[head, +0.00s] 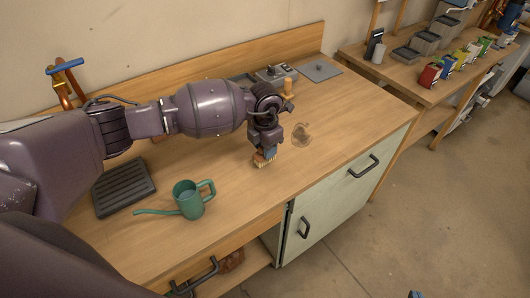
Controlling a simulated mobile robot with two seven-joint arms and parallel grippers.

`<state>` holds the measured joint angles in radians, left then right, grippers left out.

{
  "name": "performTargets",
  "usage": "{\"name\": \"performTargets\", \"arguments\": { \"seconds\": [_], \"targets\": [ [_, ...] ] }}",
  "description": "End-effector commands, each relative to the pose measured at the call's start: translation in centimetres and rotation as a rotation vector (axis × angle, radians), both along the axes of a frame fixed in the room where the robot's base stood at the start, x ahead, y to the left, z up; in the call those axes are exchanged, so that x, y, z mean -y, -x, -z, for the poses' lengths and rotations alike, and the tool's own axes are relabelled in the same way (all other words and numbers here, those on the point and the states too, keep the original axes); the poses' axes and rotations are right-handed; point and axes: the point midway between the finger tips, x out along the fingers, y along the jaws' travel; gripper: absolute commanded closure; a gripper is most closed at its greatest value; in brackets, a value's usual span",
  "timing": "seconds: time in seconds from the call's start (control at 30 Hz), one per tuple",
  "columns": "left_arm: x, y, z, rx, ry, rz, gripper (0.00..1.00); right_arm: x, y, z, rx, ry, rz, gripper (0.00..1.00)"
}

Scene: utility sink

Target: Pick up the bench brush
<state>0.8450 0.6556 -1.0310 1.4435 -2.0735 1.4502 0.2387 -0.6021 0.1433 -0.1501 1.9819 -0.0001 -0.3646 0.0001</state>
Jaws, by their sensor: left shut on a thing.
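The bench brush (262,163) is in the head view near the middle of the wooden worktop. Its pale bristles point down, and most of its body is hidden by my gripper. My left gripper (264,152) reaches in from the left and is shut on the brush from above. I cannot tell whether the bristles touch the worktop. A small blue-grey tip at the bottom edge, which seems to be my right gripper (415,294), is well away from the brush, over the floor. Its jaws are cut off.
A green watering can (190,203) and a black ribbed tray (123,187) stand on the worktop (350,105) at left. A brownish patch (302,134) lies right of the brush. A grey plate (320,71) lies at the back. The right part of the worktop is clear.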

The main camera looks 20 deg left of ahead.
Motion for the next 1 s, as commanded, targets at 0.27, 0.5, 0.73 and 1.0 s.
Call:
{"name": "performTargets", "arguments": {
  "seconds": [0.27,0.5,0.73,1.0],
  "targets": [
    [0.0,-0.2,-7.2,0.006,0.000,0.001,0.87,0.0,0.1,0.6,-0.003,0.001,0.001,1.00],
    [0.0,-0.1,-12.8,0.005,0.000,0.001,0.87,0.0,0.1,0.9,0.001,0.000,0.001,1.00],
    [0.0,-0.1,-16.2,0.003,0.000,0.000,0.87,0.0,-0.1,1.0,0.005,0.000,0.000,1.00],
    [0.0,0.0,-17.3,0.001,0.000,0.000,0.87,-0.1,-0.3,1.0,0.008,-0.001,-0.002,1.00]
  ]
}}
